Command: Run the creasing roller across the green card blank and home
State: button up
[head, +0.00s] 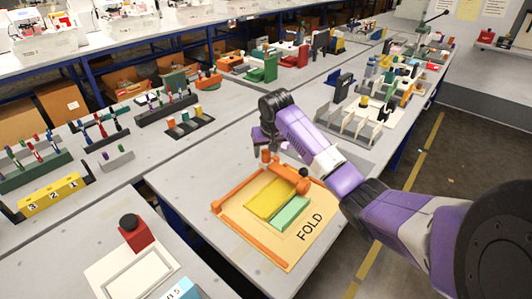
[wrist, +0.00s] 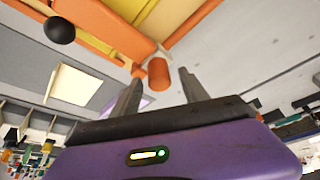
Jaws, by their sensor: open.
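The green card blank (head: 290,213) lies flat on a pale yellow mat (head: 293,250) marked FOLD, beside a yellow strip (head: 268,198). An orange bar (head: 285,174), apparently the creasing roller, lies along the mat's far side. A short upright orange post (head: 265,156) stands at its left end; the post also shows in the wrist view (wrist: 158,73). My gripper (head: 267,142) is open and empty above the far side of the mat. In the wrist view my fingertips (wrist: 160,78) appear on either side of the post; contact cannot be told.
An orange rail (head: 252,243) edges the mat's near left side. A dark round knob (wrist: 60,30) shows in the wrist view. White upright racks (head: 345,125) stand on the table behind my arm. Bare grey tabletop (head: 185,185) lies left of the mat.

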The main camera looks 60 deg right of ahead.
jog(key=shift+x, duration=0.75)
grip_shut()
dwell(0.9)
